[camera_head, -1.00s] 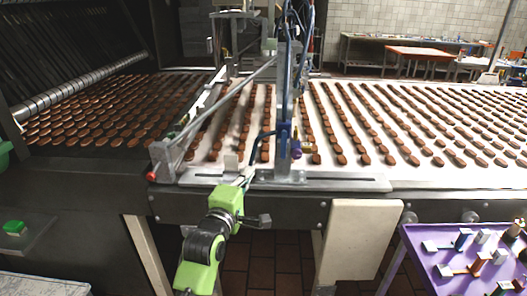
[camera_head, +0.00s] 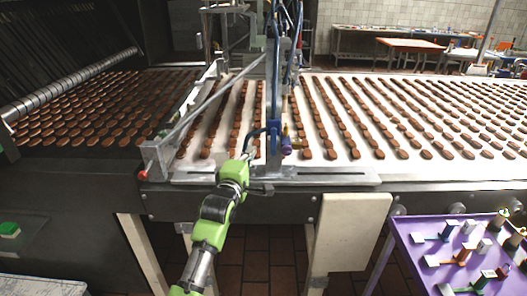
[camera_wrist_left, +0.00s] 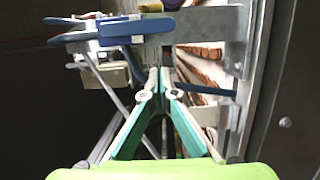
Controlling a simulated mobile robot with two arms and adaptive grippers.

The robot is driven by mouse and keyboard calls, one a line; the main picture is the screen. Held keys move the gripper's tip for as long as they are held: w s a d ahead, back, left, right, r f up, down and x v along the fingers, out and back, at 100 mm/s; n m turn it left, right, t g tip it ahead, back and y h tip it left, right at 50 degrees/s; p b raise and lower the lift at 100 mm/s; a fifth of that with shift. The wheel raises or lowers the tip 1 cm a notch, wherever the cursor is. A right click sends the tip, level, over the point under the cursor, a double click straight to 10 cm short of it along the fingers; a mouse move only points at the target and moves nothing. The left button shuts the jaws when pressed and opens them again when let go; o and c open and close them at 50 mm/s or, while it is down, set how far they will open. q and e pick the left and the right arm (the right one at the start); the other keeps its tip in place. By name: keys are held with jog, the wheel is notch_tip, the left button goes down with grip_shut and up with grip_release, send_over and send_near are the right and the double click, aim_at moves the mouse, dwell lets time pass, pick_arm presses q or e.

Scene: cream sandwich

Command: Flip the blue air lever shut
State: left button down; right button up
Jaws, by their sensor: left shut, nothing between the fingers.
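The blue air lever (camera_wrist_left: 135,29) shows in the left wrist view as a flat blue bar on a grey body, near the top, just above and beyond my fingertips. In the head view a blue fitting (camera_head: 273,128) sits on the upright post at the front of the conveyor; the lever itself is too small to make out there. My left gripper (camera_wrist_left: 160,74) is shut and empty, its teal fingers together just below the lever. I cannot tell whether they touch it. In the head view my left gripper (camera_head: 248,155) reaches up to the post's base. My right gripper is not in view.
Rows of brown biscuits lie on the white conveyor (camera_head: 340,166) behind the post. A slotted metal rail (camera_head: 330,178) runs along its front edge. A purple table (camera_head: 420,270) with small lever-like parts stands at right. Metal brackets (camera_wrist_left: 220,22) crowd the wrist view's right side.

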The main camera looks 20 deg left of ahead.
aim_at(273, 141)
pick_arm(q)
jog(key=d, duration=0.2)
jog(key=w+d+p, duration=0.1)
jog(key=shift+d, duration=0.4)
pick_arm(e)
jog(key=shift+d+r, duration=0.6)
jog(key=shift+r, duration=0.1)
pick_arm(q)
jog(key=shift+f, duration=0.1)
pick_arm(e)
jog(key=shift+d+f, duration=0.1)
pick_arm(q)
jog(key=shift+n, duration=0.3)
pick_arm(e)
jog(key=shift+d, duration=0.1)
